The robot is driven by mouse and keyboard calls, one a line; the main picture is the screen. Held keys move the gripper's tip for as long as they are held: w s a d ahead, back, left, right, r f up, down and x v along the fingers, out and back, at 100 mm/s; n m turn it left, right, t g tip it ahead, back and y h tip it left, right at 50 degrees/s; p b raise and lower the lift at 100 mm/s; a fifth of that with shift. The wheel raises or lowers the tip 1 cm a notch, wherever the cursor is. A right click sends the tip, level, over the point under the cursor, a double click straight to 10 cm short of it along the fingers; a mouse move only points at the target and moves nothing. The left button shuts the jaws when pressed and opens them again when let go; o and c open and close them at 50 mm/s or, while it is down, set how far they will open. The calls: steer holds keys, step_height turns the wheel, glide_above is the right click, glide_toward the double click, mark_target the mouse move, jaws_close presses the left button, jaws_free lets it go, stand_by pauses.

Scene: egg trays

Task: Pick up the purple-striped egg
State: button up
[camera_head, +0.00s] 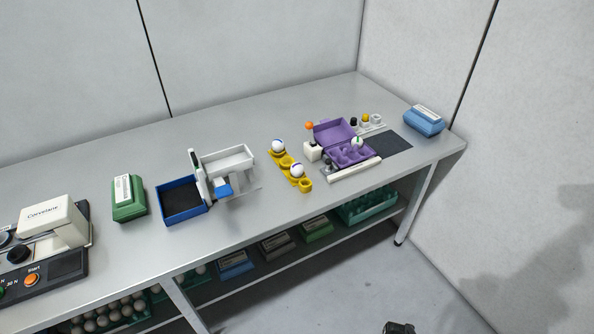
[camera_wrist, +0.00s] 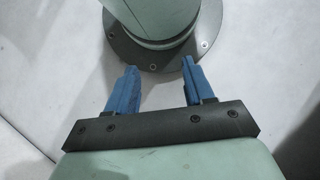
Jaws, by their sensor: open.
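Two white eggs with dark blue or purple bands sit in the yellow holder (camera_head: 306,185) on the bench: a rear egg (camera_head: 278,146) and a front egg (camera_head: 297,170). At this size I cannot tell which band is purple. Another white egg (camera_head: 357,142), with a mark that looks green, stands at the open purple carton (camera_head: 335,130). My gripper (camera_wrist: 160,65) shows in the wrist view with its two blue fingers wide apart and nothing between them. It is away from the eggs; no egg shows in that view.
Left of the holder are a white tray device (camera_head: 230,160), a blue open box (camera_head: 181,203) and a green box (camera_head: 128,198). A white bar (camera_head: 354,170) lies before the carton. A blue box (camera_head: 424,120) stands far right. The front bench strip is clear.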

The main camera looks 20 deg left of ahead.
steer(key=w+a+r+t, duration=0.1)
steer(key=w+r, duration=0.3)
steer(key=w, duration=0.6)
steer(key=w+a+r+t+y, duration=0.15)
steer(key=w+r, duration=0.35)
steer(key=w, duration=0.5)
steer(key=w+a+r+t, duration=0.15)
steer(key=w+r, duration=0.25)
steer(key=w, duration=0.6)
steer(key=w+a+r+t+y, duration=0.1)
steer(key=w+r+t, duration=0.1)
steer(key=w+r, duration=0.9)
steer(key=w+a+r+t, duration=0.1)
steer(key=w+r, duration=0.7)
steer(key=r, duration=0.6)
steer(key=n, duration=0.2)
glide_toward(298, 164)
steer(key=f, duration=0.1)
steer(key=a+f, duration=0.1)
steer(key=f, duration=0.1)
steer(key=shift+s+a+f+h, duration=0.1)
steer(key=shift+a+f+h, duration=0.05)
steer(key=shift+f+h, duration=0.2)
steer(key=shift+a+f, duration=0.2)
steer(key=shift+f, duration=1.5)
steer(key=shift+a+f, duration=0.25)
steer(key=shift+f, duration=1.45)
